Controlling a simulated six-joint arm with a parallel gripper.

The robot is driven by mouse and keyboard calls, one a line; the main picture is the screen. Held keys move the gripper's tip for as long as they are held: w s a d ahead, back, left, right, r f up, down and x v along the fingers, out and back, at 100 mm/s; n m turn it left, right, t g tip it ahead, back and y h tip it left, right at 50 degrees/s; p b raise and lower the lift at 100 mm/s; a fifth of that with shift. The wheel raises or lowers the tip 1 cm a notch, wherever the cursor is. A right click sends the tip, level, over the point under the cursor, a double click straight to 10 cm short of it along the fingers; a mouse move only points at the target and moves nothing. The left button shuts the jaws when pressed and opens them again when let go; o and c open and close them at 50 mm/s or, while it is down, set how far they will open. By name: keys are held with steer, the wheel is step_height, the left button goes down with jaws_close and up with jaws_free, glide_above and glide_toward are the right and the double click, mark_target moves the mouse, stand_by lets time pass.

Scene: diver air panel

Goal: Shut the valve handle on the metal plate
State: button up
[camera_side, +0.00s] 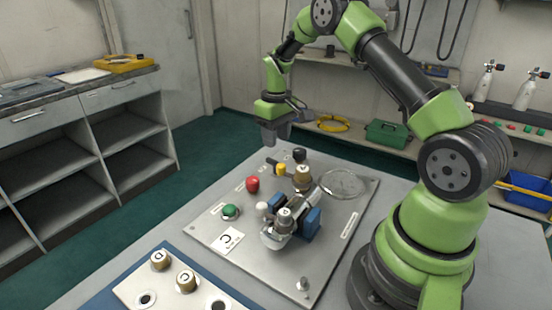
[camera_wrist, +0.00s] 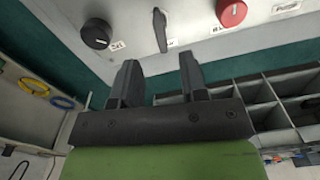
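The metal plate (camera_side: 335,225) lies on the table. A dark valve handle (camera_side: 271,162) shows at its far edge, small, beside a yellow part. In the wrist view a dark narrow lever (camera_wrist: 160,30), which looks like this handle, stands between a black knob (camera_wrist: 96,33) and a red knob (camera_wrist: 231,12), its long side running nearly up and down the picture. My gripper (camera_side: 275,136) is above the plate's far edge, apart from the handle. In the wrist view my gripper (camera_wrist: 160,78) has its two fingers spread with nothing between them.
The plate also carries a green knob (camera_side: 230,211), a clear round dial (camera_side: 342,183), a brass-coloured fitting (camera_side: 302,178) and a blue clamp-like fitting (camera_side: 312,220). A blue-edged panel (camera_side: 128,292) with brass caps is at the front left. The air above the plate's left side is free.

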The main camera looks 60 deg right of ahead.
mark_target(276, 162)
step_height(276, 162, down, 7)
steer(key=shift+r, duration=0.15)
steer(key=shift+c, duration=0.2)
jaws_close()
